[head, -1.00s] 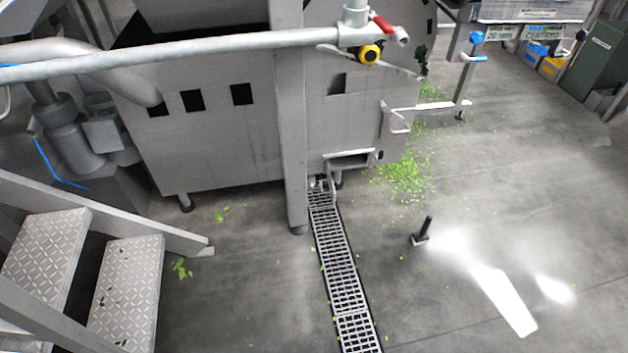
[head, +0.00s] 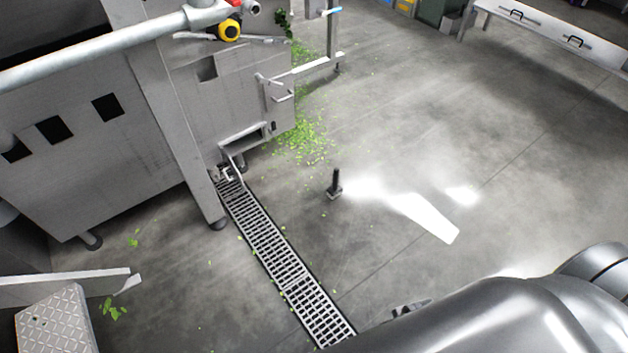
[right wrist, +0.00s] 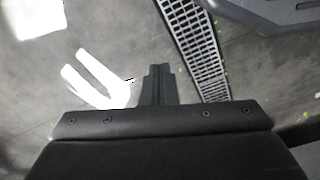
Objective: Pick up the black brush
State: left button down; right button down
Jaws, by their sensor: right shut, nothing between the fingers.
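The black brush (head: 335,184) stands upright on the grey floor in the head view, its handle pointing up from a small dark base. It is right of the floor drain and beside a bright patch of light. My right arm enters at the lower right of the head view, and a small part of what looks like my right gripper (head: 410,308) shows past it, apart from the brush and nearer to me. In the right wrist view my right gripper (right wrist: 158,84) is shut and empty. I cannot make out the brush there. My left gripper is not in view.
A grated drain (head: 285,270) runs along the floor from the grey steel machine (head: 110,130). Green leaf scraps (head: 305,140) lie by the machine. A metal step (head: 55,320) is at lower left. A bench (head: 550,35) stands at the upper right.

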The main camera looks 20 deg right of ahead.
aim_at(334, 191)
jog(key=i+l+z, duration=0.1)
jog(key=i+l, duration=0.4)
jog(key=i, duration=0.15)
jog(key=i+l, duration=0.5)
jog(key=i, duration=0.15)
jog(key=z, duration=0.05)
